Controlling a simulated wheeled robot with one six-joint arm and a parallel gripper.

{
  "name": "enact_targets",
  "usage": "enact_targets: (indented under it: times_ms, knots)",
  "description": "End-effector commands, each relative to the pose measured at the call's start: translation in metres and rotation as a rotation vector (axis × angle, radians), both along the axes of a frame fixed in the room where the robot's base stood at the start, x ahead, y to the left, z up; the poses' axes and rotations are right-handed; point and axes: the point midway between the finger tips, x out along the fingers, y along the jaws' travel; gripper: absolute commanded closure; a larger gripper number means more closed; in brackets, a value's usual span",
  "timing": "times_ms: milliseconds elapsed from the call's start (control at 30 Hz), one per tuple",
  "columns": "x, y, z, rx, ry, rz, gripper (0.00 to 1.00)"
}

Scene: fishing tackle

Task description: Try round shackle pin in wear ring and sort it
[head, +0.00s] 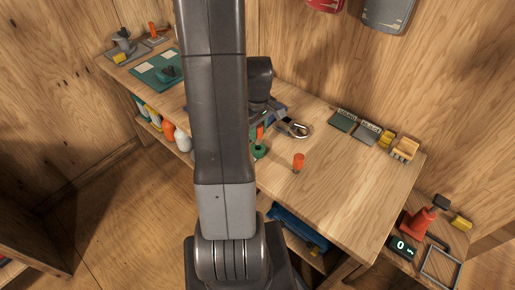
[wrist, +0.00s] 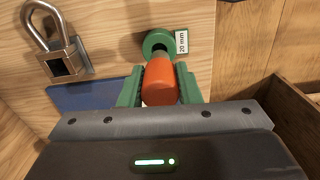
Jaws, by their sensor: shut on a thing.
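The round pin with an orange grip (wrist: 160,82) is held between the green fingers of my gripper (wrist: 160,88) in the wrist view. The green wear ring (wrist: 153,37), beside a "20 mm" label (wrist: 181,41), is just beyond the pin. The pin's far end points at the ring and overlaps its lower edge in the picture; I cannot tell whether it is inside the hole. In the head view my arm hides most of my gripper, with a bit of orange (head: 260,132) showing beside it. Another orange-topped pin (head: 298,162) stands on the bench.
Small trays (head: 368,132) and a yellow box (head: 404,149) line the bench's back edge. A red tool (head: 422,222) is at lower right. The bench front right is clear.

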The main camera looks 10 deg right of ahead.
Motion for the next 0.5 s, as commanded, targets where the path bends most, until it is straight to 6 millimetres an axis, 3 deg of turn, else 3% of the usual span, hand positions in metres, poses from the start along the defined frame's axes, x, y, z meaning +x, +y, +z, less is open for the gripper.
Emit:
enact_targets:
  times_ms: [500]
  knots:
    - [0.000,0.000,0.028,0.000,-0.001,0.000,0.97]
